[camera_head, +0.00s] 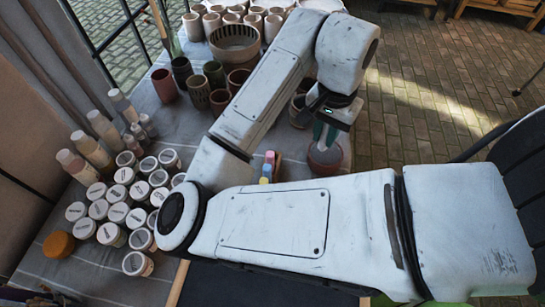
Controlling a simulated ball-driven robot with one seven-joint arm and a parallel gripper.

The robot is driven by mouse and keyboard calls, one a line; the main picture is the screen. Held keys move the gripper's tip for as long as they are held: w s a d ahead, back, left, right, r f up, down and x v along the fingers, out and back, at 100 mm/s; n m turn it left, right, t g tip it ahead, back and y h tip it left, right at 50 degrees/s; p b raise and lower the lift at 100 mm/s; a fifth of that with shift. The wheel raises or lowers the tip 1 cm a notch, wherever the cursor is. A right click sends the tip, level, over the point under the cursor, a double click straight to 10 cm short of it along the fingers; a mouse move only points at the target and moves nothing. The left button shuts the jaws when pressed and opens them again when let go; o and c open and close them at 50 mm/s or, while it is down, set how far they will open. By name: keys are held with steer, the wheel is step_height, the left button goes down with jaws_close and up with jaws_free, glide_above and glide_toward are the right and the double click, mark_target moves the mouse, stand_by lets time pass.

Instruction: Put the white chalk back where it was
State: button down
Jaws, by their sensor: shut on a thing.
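My gripper (324,136) hangs pointing down below my wrist, right of the picture's middle. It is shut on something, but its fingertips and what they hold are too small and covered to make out. I cannot pick out the white chalk. A reddish-brown pot (326,158) shows right at the fingers. Whether the fingers are in front of it, above it or inside it, I cannot tell. A few small coloured pieces, perhaps chalks, stand left of the gripper: a pink one (269,157), a yellow one and a blue one. My arm may hide more of them.
Many lidded jars (98,209) crowd the grey table (95,262) at the left, with tall bottles behind them. Cups, pots and a wide ribbed bowl (235,45) fill the back. My arm covers much of the table's middle. Brick paving (430,105) lies at the right.

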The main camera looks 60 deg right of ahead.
steer(key=shift+w+a+f+b, duration=0.2)
steer(key=shift+w+a+f, duration=0.15)
steer(key=shift+w+f, duration=1.65)
steer(key=shift+w+a+f+b, duration=0.15)
steer(key=shift+w+a+f, duration=0.2)
steer(key=shift+w+f, duration=1.65)
steer(key=shift+w+a+f+b, duration=0.2)
steer(key=shift+w+a+f, duration=0.15)
steer(key=shift+w+f, duration=1.65)
steer(key=c, duration=1)
jaws_free()
steer(key=shift+s, duration=0.1)
step_height(320, 180, up, 12)
steer(key=shift+p, duration=0.3)
steer(key=shift+s+f, duration=0.1)
